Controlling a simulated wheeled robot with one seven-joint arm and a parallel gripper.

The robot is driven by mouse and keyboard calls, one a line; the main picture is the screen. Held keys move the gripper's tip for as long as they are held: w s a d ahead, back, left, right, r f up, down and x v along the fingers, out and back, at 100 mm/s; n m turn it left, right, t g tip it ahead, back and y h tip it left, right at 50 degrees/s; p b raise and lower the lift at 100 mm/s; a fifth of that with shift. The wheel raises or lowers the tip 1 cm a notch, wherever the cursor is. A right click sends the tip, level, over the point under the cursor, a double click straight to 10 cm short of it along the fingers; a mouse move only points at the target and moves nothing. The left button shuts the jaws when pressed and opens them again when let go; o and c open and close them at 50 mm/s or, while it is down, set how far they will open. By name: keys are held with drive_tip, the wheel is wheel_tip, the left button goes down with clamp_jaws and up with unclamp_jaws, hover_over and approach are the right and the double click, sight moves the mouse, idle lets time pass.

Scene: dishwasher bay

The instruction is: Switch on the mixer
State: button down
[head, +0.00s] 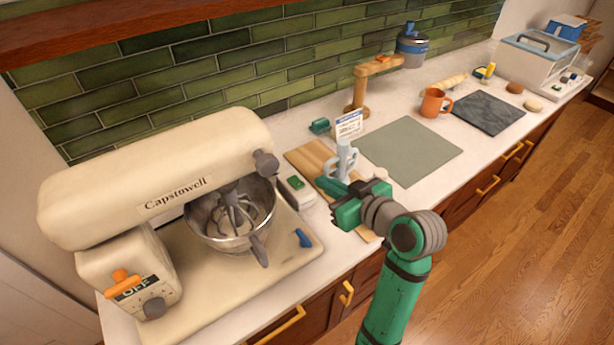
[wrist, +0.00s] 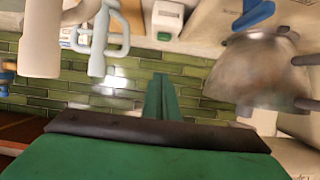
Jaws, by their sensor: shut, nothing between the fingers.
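The cream Capstowell mixer (head: 160,178) stands on the counter at the left of the head view. An orange lever (head: 121,279) sits above its OFF label (head: 135,289), with a grey knob (head: 154,307) below. A steel bowl (head: 230,225) with a beater is under the mixer head; the bowl also shows blurred at the right of the wrist view (wrist: 255,65). My green gripper (head: 335,188) is to the right of the mixer, over the wooden board, apart from the mixer. Its fingers are shut and empty; they show together in the wrist view (wrist: 162,98).
A small white device with a green top (head: 297,187) stands close beside the mixer. A pale blue-grey handled item (head: 342,160) is behind my gripper. An orange mug (head: 434,103), green mat (head: 412,150) and dark slate (head: 488,112) lie farther right. A wooden stand (head: 360,90) rises behind.

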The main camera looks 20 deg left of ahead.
hover_over(306, 195)
drive_tip(key=f, duration=0.3)
drive_tip(key=shift+w+a+f, duration=0.1)
drive_tip(key=shift+a+f, duration=0.2)
wheel_tip(306, 195, down, 2)
drive_tip(key=shift+d+f, duration=0.1)
drive_tip(key=shift+f, duration=0.9)
drive_tip(key=shift+d+f, duration=0.2)
drive_tip(key=shift+f, duration=0.25)
drive_tip(key=shift+r, duration=0.15)
drive_tip(key=shift+r, duration=0.75)
